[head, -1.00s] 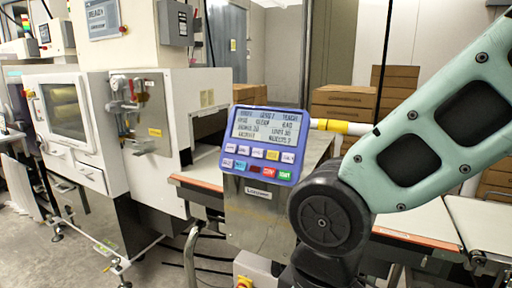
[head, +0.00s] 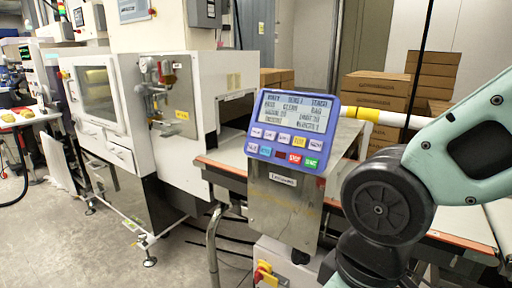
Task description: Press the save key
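A blue-framed control panel (head: 293,130) stands tilted on a steel housing at the middle of the head view. Its grey display (head: 295,113) carries several lines of dark text. The lettering on most keys is too small to read, so I cannot tell which is the save key. My arm shows at the right, beside the panel and not covering its keys. My gripper is out of view.
A conveyor belt with an orange edge (head: 222,166) passes behind the panel. A white machine cabinet (head: 190,125) stands to the left. A red-and-yellow switch (head: 264,274) sits low in front. Cardboard boxes (head: 375,95) are stacked behind. Grey floor (head: 60,235) is open at the lower left.

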